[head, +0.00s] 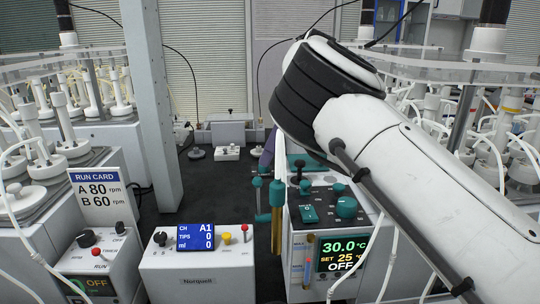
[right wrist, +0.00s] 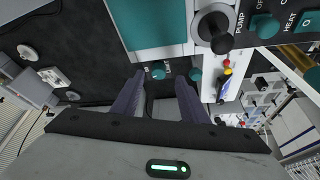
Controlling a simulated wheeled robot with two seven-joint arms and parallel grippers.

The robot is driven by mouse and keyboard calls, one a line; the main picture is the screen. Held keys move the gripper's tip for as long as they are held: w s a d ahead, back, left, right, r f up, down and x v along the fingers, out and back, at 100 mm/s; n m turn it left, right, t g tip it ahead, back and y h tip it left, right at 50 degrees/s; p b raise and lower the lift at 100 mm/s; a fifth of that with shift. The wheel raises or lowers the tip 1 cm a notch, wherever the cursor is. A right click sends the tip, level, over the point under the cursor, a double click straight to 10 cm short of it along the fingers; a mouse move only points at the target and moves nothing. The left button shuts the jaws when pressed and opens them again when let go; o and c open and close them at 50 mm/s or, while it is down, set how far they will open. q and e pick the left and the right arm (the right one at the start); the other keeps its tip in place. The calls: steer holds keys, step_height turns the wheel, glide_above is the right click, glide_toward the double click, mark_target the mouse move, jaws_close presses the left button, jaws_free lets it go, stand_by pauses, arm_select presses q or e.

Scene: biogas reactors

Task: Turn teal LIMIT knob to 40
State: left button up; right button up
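In the right wrist view, a small teal knob (right wrist: 158,73) with a tiny label beside it, apparently LIMIT, sits just past my fingertips, between them in the picture. Its setting is too small to read. My right gripper (right wrist: 161,80) is open, with its two dark purple fingers apart; I cannot tell whether either touches the knob. In the head view, my white right arm hides most of that gripper; only a purple finger (head: 267,150) shows behind the teal-and-white heater unit (head: 294,240). The LIMIT knob cannot be made out there. My left gripper is not in view.
The unit's front carries a large teal knob (head: 346,207), a teal switch (head: 310,213) and a display (head: 342,253) reading 30.0, SET 25, OFF. Brass and teal fittings (head: 277,205) stand at its left. A Norquell box (head: 198,274) is further left. Dark bench is clear behind it.

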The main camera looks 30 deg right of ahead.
steer(key=shift+x, duration=1.5)
steer(key=shift+d, duration=0.1)
jaws_close()
steer(key=shift+w+d+n+g+y, duration=0.15)
steer(key=shift+n+g+y, duration=0.2)
steer(key=shift+n, duration=0.75)
steer(key=shift+w+n+g+y, duration=0.15)
steer(key=shift+n+g, duration=0.3)
steer(key=shift+n, duration=0.65)
steer(key=shift+w+r+n, duration=0.1)
steer(key=shift+r+n, duration=0.05)
steer(key=shift+n, duration=0.55)
steer(key=shift+n+g, duration=0.3)
jaws_free()
